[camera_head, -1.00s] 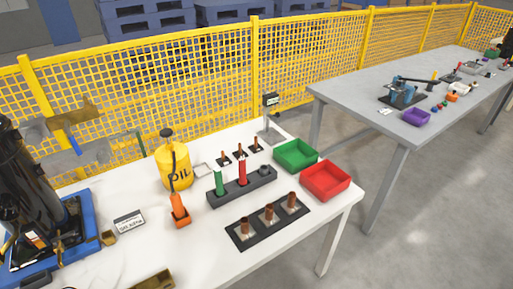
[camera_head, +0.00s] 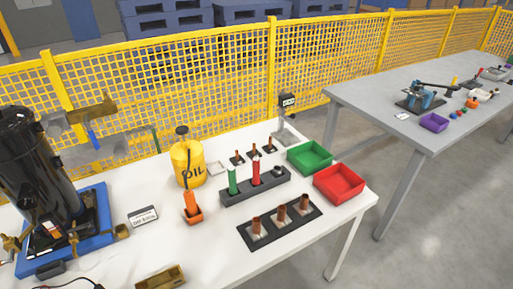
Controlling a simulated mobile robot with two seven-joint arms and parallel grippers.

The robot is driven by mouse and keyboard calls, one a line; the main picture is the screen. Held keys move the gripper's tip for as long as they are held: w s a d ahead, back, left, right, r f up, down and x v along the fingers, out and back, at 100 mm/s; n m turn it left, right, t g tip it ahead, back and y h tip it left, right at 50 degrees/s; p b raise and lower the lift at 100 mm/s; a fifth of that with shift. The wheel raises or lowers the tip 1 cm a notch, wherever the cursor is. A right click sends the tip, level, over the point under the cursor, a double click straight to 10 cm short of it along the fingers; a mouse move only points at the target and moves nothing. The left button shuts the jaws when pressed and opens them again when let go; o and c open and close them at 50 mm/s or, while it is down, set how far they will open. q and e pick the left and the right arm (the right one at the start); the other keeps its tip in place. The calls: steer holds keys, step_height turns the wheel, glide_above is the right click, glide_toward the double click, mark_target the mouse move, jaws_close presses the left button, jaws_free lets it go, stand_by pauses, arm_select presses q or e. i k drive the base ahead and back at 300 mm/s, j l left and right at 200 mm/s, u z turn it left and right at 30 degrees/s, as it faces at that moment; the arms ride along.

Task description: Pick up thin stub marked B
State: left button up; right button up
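Three thin copper stubs stand upright on small dark plates at the back of the white table: a left one (camera_head: 237,158), a middle one (camera_head: 254,153) and a right one (camera_head: 269,146). Three thicker copper stubs, left (camera_head: 257,225), middle (camera_head: 282,213) and right (camera_head: 304,208), stand on a black plate nearer the front. No letter is readable on any stub, so I cannot tell which is B.
A dark rack (camera_head: 236,196) with a green and a red tool stands between the stub groups. A green bin (camera_head: 309,157) and red bin (camera_head: 339,183) are at the right. The yellow oil can (camera_head: 188,167), orange holder (camera_head: 193,213) and black compressor (camera_head: 30,155) stand left.

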mark_target(270, 149)
steer(key=l+u, duration=0.1)
steer(key=u, duration=0.3)
steer(key=l+u, duration=0.15)
steer(key=u, duration=0.25)
steer(key=l+u, duration=0.15)
steer(key=u, duration=0.25)
steer(key=k+l+u, duration=0.1)
steer(key=l+u, duration=0.2)
steer(key=l, duration=0.15)
steer(key=k+l+u, duration=0.1)
steer(key=l+u, duration=0.25)
steer(key=k+l+u, duration=0.1)
steer(key=l, duration=0.2)
steer(key=k+l+u, duration=0.2)
steer(key=k+l, duration=0.15)
steer(key=l, duration=0.25)
